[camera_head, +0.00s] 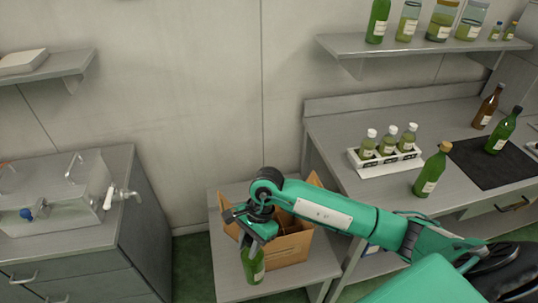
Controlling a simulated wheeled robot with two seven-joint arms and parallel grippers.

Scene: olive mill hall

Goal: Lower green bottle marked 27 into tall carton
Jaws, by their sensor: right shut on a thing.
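A green bottle (252,265) hangs below my right gripper (254,238), which is shut on its upper part. The gripper hides the bottle's neck. A pale label shows on the bottle, but its number is too small to read. The open brown carton (289,250) stands on a low grey table, with flaps raised. The bottle appears in front of the carton's near left side, outside its opening in this view. I cannot tell whether its base touches the table. My right arm covers much of the carton's opening. My left gripper is not in view.
The low table (318,262) has bare room around the carton. On the right bench (340,128) are a white rack (385,162) with small bottles, a green bottle (431,172), and a dark mat (485,165) with another green bottle (503,132). A steel tank (55,195) stands left.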

